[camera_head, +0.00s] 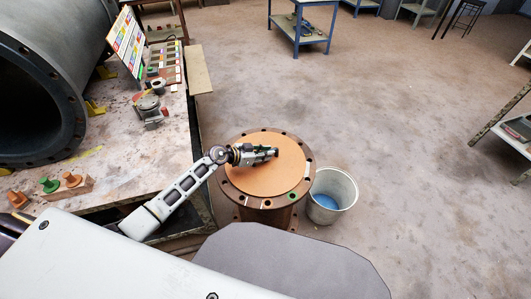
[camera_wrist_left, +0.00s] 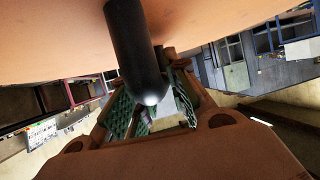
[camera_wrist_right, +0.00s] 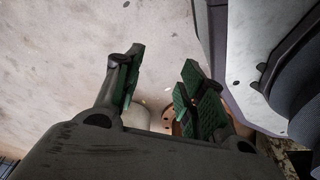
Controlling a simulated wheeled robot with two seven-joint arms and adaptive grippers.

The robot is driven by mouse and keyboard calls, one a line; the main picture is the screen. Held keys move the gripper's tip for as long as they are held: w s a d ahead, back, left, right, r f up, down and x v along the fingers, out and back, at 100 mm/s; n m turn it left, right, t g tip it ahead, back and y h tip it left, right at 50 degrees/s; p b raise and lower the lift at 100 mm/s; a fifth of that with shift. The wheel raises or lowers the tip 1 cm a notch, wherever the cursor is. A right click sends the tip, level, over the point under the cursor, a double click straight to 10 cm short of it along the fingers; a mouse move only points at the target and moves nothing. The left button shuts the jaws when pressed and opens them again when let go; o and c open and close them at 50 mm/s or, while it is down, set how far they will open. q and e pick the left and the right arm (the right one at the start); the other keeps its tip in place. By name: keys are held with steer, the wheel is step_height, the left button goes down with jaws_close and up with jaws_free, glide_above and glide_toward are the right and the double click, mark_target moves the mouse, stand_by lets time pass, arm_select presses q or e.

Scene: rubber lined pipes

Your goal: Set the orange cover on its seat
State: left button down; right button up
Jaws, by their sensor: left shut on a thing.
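The orange cover (camera_head: 262,178) is a flat round disc at the top of a brown flanged pipe (camera_head: 265,217) that stands on the floor. The flange's bolt holes show around it, with a green mark (camera_head: 292,196). Whether the cover lies flush or slightly raised, I cannot tell. My left gripper (camera_head: 268,153) is over the cover, shut on its dark handle. In the left wrist view, the black handle (camera_wrist_left: 139,55) stands out from the cover (camera_wrist_left: 225,22) between the green finger pads. My right gripper (camera_wrist_right: 158,88) is open and empty; it is out of the head view.
A white bucket (camera_head: 332,196) with a blue bottom stands right of the pipe. A workbench (camera_head: 110,165) at left holds coloured knobs, small parts and a label board (camera_head: 125,40). A large dark-rimmed pipe (camera_head: 35,100) lies at far left. Open floor lies to the right.

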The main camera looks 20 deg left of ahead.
steer(key=shift+f, duration=0.25)
stand_by(0.8)
arm_select(q)
steer(key=shift+f, duration=0.15)
arm_select(e)
steer(key=shift+d, duration=0.25)
arm_select(q)
steer(key=shift+f+p, duration=0.15)
steer(key=shift+p, duration=0.15)
arm_select(e)
steer(key=shift+d+r, duration=0.1)
steer(key=shift+d, duration=0.5)
